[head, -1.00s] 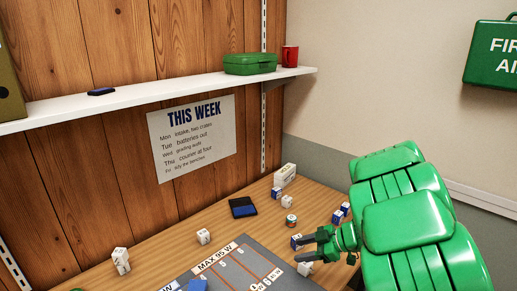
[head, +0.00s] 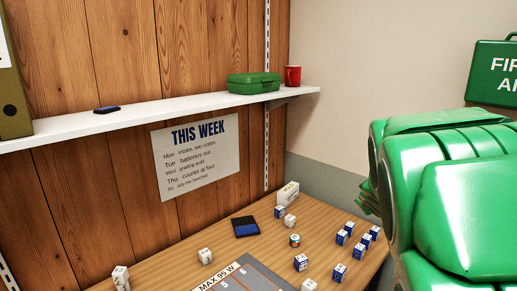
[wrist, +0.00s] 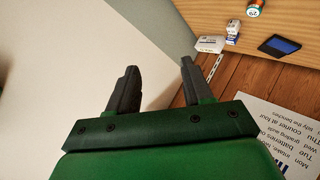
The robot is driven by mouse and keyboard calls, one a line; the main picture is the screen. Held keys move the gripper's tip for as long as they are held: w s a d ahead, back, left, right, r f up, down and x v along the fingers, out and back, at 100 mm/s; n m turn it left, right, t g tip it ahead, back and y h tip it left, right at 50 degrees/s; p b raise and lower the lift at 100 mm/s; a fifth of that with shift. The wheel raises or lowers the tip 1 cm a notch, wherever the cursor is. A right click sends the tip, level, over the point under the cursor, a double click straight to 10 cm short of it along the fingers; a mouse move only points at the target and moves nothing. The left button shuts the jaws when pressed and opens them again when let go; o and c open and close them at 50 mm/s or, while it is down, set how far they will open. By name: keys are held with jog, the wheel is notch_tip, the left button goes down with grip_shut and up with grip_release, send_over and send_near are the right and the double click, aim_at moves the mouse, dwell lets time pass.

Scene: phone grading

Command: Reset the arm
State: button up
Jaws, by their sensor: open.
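My green arm (head: 460,210) is raised at the right of the head view and fills much of that side. My gripper is hidden behind the arm there. In the wrist view my gripper (wrist: 158,85) shows two dark fingers set wide apart with nothing between them. It is open and empty, clear of the table, with the pale wall and wooden panel behind it.
The wooden table (head: 190,280) carries a grey mat (head: 262,278), several blue and white small blocks (head: 341,237), a dark blue wallet-like item (head: 245,227) and a white box (head: 288,192). Above is a white shelf (head: 190,115) with a green case (head: 253,84) and red mug (head: 292,76).

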jog(key=s+a+f+m+g+y, duration=0.1)
jog(key=s+a+g, duration=0.3)
jog(key=s, duration=0.9)
jog(key=s+a+f+m+g+y, duration=0.1)
jog(key=s+a+f+g, duration=0.3)
jog(key=s, duration=1)
jog(key=s+a+f+m+g+y, duration=0.1)
jog(key=s+a+f+m+g, duration=0.2)
jog(key=s+a, duration=0.5)
jog(key=s+g, duration=0.1)
jog(key=s, duration=0.5)
jog(key=shift+f+y, duration=0.15)
jog(key=shift+y, duration=0.15)
